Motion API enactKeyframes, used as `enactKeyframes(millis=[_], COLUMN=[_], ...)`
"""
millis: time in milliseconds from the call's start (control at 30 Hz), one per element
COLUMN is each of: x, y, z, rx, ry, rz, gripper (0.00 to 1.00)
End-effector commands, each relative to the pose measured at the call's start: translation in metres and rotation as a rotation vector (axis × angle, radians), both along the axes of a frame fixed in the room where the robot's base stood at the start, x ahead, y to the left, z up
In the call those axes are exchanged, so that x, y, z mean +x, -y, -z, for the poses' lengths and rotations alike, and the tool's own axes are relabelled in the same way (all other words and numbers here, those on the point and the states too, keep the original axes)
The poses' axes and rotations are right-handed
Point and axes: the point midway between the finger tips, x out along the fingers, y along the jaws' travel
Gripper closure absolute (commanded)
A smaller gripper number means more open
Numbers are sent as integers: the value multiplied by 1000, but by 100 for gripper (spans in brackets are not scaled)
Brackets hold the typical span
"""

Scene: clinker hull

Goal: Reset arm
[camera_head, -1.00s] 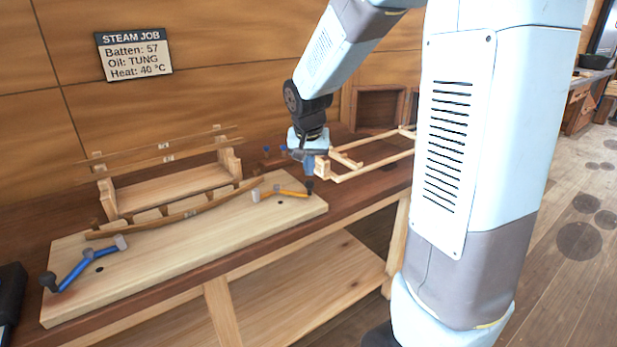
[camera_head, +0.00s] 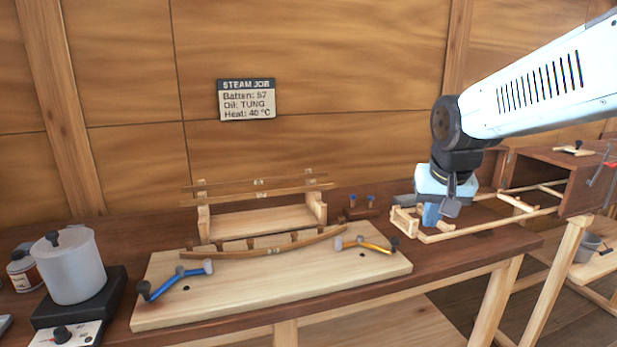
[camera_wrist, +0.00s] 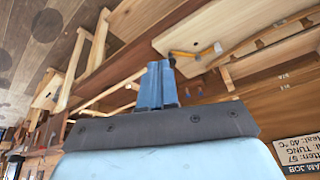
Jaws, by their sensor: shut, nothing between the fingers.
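My gripper (camera_head: 432,214) hangs at the end of my arm on the right side of the head view, above the bench near a pale wooden frame (camera_head: 470,235). Its blue fingers (camera_wrist: 157,82) show in the wrist view, pressed together with nothing between them. Behind it, part of the frame is hidden. A curved batten (camera_head: 272,251) lies against several blocks on a pale board (camera_head: 290,288), apart from my gripper.
A blue-handled clamp (camera_head: 178,277) and a yellow-handled clamp (camera_head: 367,245) are on the board. A rack (camera_head: 262,222) stands behind it. A pot (camera_head: 70,268) sits on a hot plate (camera_head: 100,298) at left. A sign (camera_head: 247,100) hangs on the wall.

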Motion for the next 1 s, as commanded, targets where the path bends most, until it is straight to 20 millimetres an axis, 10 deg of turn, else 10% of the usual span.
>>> enactKeyframes(millis=[500,1000], x=[-104,-113], y=[-2,-3], z=[-19,-19], rx=[-29,-34], ry=[93,100], rz=[-151,-166], gripper=[100,100])
